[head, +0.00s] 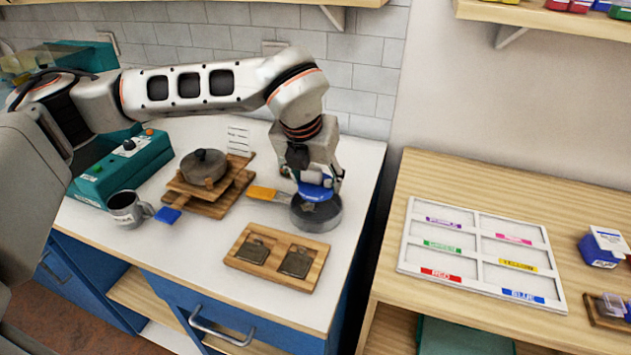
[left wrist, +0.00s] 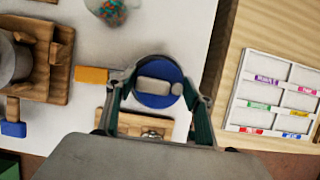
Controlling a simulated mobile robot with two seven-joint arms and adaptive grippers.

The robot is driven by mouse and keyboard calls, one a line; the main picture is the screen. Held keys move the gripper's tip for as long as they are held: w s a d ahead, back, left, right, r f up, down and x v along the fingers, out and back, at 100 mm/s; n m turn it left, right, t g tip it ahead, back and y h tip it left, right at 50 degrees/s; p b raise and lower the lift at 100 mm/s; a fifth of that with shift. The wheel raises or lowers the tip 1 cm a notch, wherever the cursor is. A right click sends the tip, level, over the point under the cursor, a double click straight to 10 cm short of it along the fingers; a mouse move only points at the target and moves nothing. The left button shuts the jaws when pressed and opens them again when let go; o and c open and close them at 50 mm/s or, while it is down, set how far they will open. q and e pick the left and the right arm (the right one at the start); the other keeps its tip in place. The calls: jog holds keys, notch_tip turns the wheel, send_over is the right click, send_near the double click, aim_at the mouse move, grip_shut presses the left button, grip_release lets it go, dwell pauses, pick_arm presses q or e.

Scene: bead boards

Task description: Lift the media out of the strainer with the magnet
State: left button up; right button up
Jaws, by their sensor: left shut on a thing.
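My left gripper (head: 318,180) is shut on the blue magnet (head: 314,192), pointing down over the strainer. In the left wrist view the magnet (left wrist: 158,97) is a blue disc with a grey grip between the fingers. The strainer (head: 332,221) is a round grey pan with a yellow handle (head: 262,193) pointing left. The magnet appears at or just above its rim; I cannot tell if they touch. In the left wrist view its yellow handle (left wrist: 90,75) shows, and its bowl is mostly hidden. The media cannot be made out clearly. My right gripper is not in view.
A wooden tray (head: 240,262) with two dark squares lies in front of the strainer. A lidded pot (head: 203,167) on wooden boards and a mug (head: 126,208) stand left. A clear bowl of coloured beads (left wrist: 112,10) is behind. A labelled sorting tray (head: 473,244) lies right, across a gap.

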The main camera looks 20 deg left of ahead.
pick_arm(q)
jog(key=shift+r, duration=0.75)
jog(key=shift+r+p, duration=0.5)
jog(key=shift+p, duration=0.05)
jog(key=shift+r+p, duration=0.75)
jog(key=shift+r, duration=0.75)
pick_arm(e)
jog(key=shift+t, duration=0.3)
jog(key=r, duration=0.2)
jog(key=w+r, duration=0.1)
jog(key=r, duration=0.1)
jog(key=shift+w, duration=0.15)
